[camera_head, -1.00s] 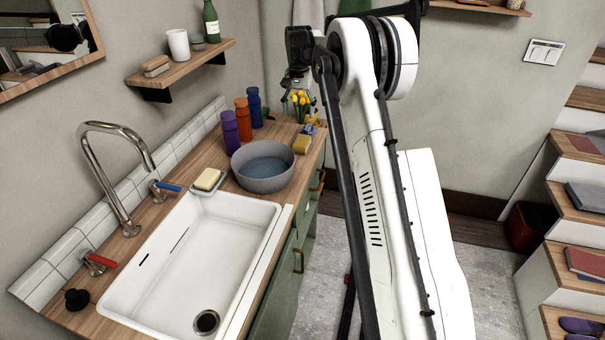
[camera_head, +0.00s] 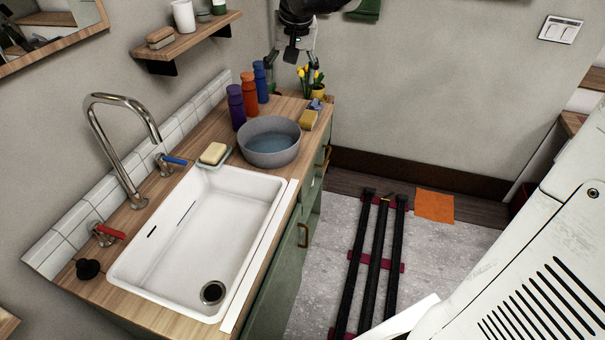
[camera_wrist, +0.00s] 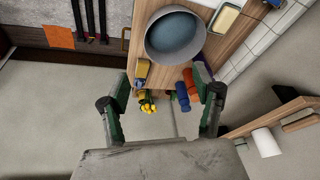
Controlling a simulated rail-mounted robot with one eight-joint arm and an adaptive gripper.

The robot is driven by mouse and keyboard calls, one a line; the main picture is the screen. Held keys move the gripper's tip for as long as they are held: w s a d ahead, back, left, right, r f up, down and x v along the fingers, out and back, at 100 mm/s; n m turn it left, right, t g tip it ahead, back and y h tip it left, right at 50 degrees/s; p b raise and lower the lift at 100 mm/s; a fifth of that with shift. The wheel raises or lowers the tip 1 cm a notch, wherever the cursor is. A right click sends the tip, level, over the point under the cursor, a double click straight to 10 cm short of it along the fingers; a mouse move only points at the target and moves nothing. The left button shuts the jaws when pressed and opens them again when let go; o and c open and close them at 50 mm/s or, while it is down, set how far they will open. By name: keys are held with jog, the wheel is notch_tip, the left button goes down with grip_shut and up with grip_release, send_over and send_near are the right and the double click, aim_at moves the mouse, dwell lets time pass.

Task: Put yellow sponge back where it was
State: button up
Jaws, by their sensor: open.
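The yellow sponge (camera_head: 308,120) lies on the wooden counter (camera_head: 212,107) near its right edge, right of the grey bowl (camera_head: 270,149). It also shows in the wrist view (camera_wrist: 143,69), beside a small blue item (camera_wrist: 139,83). My gripper (camera_head: 292,72) is open and empty, above the far end of the counter, apart from the sponge. In the wrist view its two fingers (camera_wrist: 161,84) are spread wide, with yellow flowers (camera_wrist: 147,105) and the bottles showing between or near them.
Purple, orange and blue bottles (camera_head: 248,93) stand behind the bowl, and a flower pot (camera_head: 318,92) stands at the counter's far end. A pale soap bar (camera_head: 213,152) sits on a dish by the white sink (camera_head: 187,250). A wall shelf (camera_head: 186,42) juts out at left.

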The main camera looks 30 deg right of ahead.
jog(key=s+a+f+n+t, duration=0.1)
jog(key=s+a+f, duration=0.1)
jog(key=s, duration=0.6)
jog(key=s+a+f+n+t, duration=0.1)
jog(key=s+a+f, duration=0.2)
jog(key=s, duration=0.5)
jog(key=s+a+f+n+t, duration=0.1)
jog(key=s+f, duration=0.3)
jog(key=s, duration=0.4)
jog(key=shift+s+a+n, duration=0.25)
jog(key=shift+a+n, duration=0.15)
jog(key=shift+a, duration=0.3)
